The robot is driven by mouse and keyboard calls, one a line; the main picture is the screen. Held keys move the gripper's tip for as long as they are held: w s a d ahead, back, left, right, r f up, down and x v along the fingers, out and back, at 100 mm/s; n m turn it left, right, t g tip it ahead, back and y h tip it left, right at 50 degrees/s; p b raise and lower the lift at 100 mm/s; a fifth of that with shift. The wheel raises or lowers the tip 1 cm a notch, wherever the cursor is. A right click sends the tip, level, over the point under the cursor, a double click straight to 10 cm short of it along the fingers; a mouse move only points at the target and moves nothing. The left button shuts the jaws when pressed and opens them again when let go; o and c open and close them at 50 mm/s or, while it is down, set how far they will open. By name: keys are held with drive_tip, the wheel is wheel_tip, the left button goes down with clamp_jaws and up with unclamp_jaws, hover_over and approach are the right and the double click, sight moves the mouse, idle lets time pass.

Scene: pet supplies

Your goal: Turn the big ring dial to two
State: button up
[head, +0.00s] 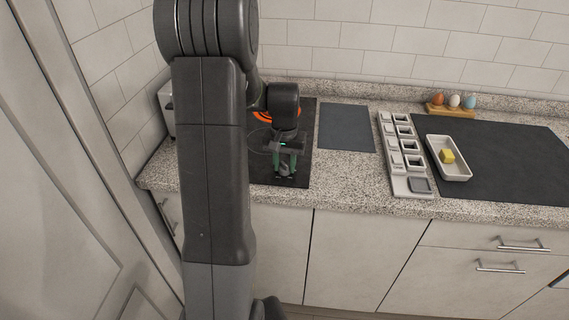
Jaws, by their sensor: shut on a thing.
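A dark hob (303,140) lies on the left of the speckled counter, partly hidden behind my arm. An orange glowing ring (262,116) shows on its far part. My gripper (286,172) points down at the front part of the hob, with green-tinted fingers. It is shut on a small dark dial near the hob's front edge. The dial is mostly hidden by the fingers, and no numbers or pointer can be read at this size.
A flat grey mat (346,128) lies right of the hob. Further right are a light rack with square compartments (396,175), a white tray (461,172) holding a yellow block (447,156), a dark mat (510,150), and a wooden egg holder (450,110) with three eggs.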

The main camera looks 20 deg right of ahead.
sight(284, 164)
drive_tip(key=shift+w+r, duration=0.1)
idle(0.4)
drive_tip(key=o, duration=1)
wheel_tip(284, 164, up, 14)
drive_tip(key=shift+f, duration=0.1)
drive_tip(key=shift+f, duration=0.15)
wheel_tip(284, 164, down, 14)
drive_tip(key=shift+r, duration=0.15)
idle(0.4)
